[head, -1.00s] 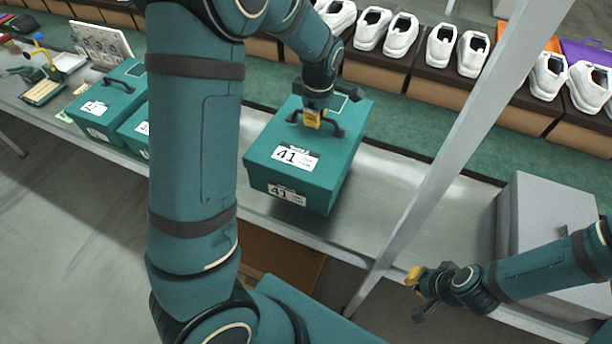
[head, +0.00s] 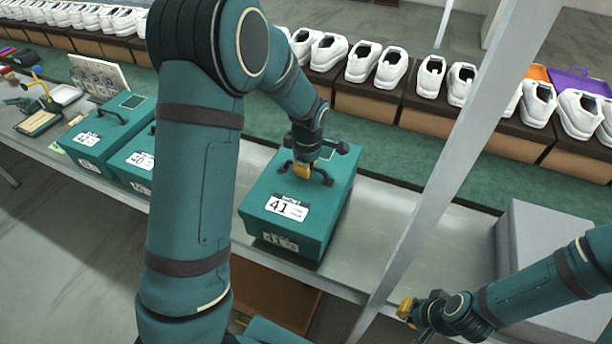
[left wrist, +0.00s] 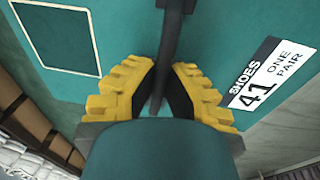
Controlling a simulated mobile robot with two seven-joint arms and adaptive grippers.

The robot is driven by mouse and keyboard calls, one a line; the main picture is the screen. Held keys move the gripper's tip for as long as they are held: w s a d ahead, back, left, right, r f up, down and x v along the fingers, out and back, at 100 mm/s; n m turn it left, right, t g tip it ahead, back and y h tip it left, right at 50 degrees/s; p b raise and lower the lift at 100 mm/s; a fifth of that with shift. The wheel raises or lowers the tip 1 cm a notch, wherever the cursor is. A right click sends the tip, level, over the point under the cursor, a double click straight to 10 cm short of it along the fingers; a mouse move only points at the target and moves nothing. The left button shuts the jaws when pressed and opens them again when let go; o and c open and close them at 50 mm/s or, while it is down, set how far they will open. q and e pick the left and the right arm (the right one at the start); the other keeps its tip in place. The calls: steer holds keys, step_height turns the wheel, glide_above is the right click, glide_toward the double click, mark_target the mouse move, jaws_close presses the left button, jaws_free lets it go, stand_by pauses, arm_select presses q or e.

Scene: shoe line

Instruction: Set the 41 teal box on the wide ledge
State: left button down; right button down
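The 41 teal box (head: 310,228) is upright over the grey metal ledge (head: 385,225), close to its front edge. Its underside is hidden, so I cannot tell whether it rests there or hangs just above. My left gripper (head: 303,172) is at the dark handle on its lid. In the left wrist view the yellow fingers (left wrist: 160,92) are closed in on both sides of the handle (left wrist: 170,50), with the 41 label (left wrist: 262,82) to the right. My right gripper (head: 408,318) is low on the right, away from the box; its finger gap is unclear.
Two other teal boxes (head: 95,150) stand to the left, partly behind my left arm. A slanted metal post (head: 440,190) rises right of the 41 box, and a grey block (head: 545,240) lies beyond it. White shoes on brown boxes (head: 370,105) line the back.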

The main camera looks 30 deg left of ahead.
arm_select(q)
steer(key=shift+f, duration=1.6)
steer(key=shift+b, duration=0.3)
steer(key=c, duration=1.1)
jaws_free()
steer(key=shift+c, duration=0.2)
step_height(320, 180, up, 12)
steer(key=s+p, duration=0.1)
steer(key=p, duration=0.1)
steer(key=shift+d, duration=0.4)
steer(key=shift+s, duration=0.1)
